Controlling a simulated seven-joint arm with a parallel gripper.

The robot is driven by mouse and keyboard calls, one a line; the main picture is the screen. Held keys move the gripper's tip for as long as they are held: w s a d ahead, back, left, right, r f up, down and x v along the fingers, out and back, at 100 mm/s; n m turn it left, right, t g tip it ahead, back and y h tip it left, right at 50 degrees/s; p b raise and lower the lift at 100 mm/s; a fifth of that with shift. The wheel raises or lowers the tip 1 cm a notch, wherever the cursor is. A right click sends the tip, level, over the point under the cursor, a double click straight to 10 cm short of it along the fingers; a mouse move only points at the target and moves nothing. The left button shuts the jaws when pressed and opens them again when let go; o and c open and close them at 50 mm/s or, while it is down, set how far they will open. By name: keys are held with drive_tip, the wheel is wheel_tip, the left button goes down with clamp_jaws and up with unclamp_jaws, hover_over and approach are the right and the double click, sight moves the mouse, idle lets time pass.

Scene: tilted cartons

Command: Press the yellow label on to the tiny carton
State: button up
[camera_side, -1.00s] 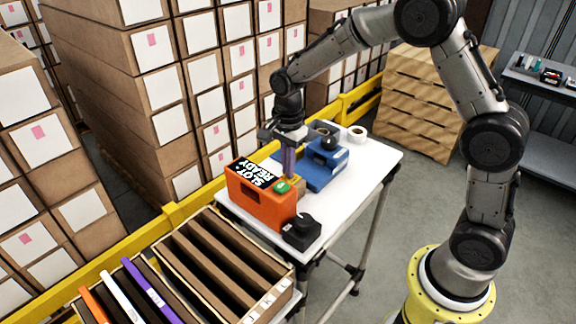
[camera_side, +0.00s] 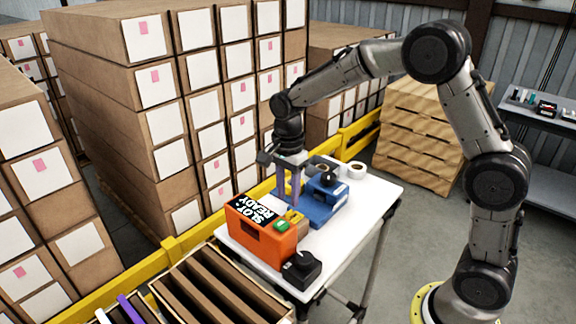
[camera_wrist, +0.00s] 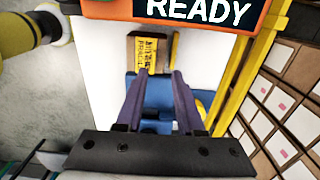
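The tiny brown carton (camera_wrist: 133,48) stands on the white table by the orange box, partly hidden in the side view (camera_side: 303,229). The yellow label (camera_wrist: 154,54) with dark print lies over the carton's face in the wrist view; it shows as a small yellow patch in the side view (camera_side: 293,215). I cannot tell whether it is fully flat against the carton. My gripper (camera_wrist: 162,72) points down with its two purple fingers apart and nothing clearly between them. In the side view my gripper (camera_side: 288,203) is just above and behind the label.
The orange "SLOT READY" box (camera_side: 261,232) with a green button stands in front of the carton. A blue device (camera_side: 325,207) is close behind. A black knob unit (camera_side: 301,270) and a white roll (camera_side: 357,170) are on the white table (camera_side: 375,200), clear at right.

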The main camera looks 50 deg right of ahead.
wheel_tip(320, 180, up, 16)
drive_tip(key=shift+r, duration=0.2)
idle(0.8)
drive_tip(key=s+r+n+t, duration=0.2)
drive_tip(key=s+r, duration=0.1)
drive_tip(key=s, duration=0.4)
drive_tip(key=s+r+n+t, duration=0.1)
drive_tip(key=s+r, duration=0.2)
drive_tip(key=s, duration=0.5)
drive_tip(key=s+f+n+t, duration=0.2)
drive_tip(key=s+f+n, duration=0.8)
drive_tip(key=n, duration=0.5)
drive_tip(key=shift+s+d+f+t, duration=0.3)
drive_tip(key=shift+s+f, duration=0.1)
drive_tip(key=shift+f, duration=0.1)
